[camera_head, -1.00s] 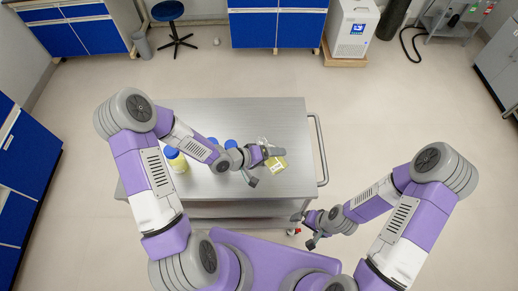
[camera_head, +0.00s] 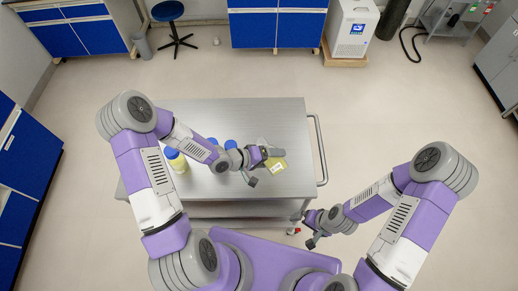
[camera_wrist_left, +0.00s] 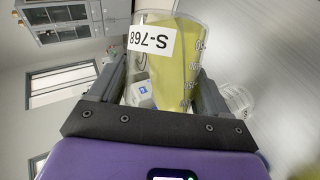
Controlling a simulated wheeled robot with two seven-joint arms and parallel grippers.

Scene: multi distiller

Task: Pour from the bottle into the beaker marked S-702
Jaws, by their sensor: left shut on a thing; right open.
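My left gripper (camera_head: 265,166) is shut on a clear glass vessel (camera_head: 277,168) above the right part of the steel table. In the left wrist view, this vessel (camera_wrist_left: 187,62) fills the space between the fingers. It holds yellow liquid with a slanted surface, and its white label reads S-768 upside down. A clear glass rim or base (camera_wrist_left: 238,100) shows beside the right finger; I cannot tell which vessel it is. A blue-capped bottle with yellow contents (camera_head: 178,163) stands at the table's left. No S-702 mark is readable. My right gripper (camera_head: 304,231) is open and empty before the table's front right.
More blue caps (camera_head: 231,144) show behind my left forearm, their bodies mostly hidden. The steel table (camera_head: 270,112) is bare along its back and right. A rail handle (camera_head: 321,150) runs along its right side. A stool (camera_head: 173,28) and cabinets stand far behind.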

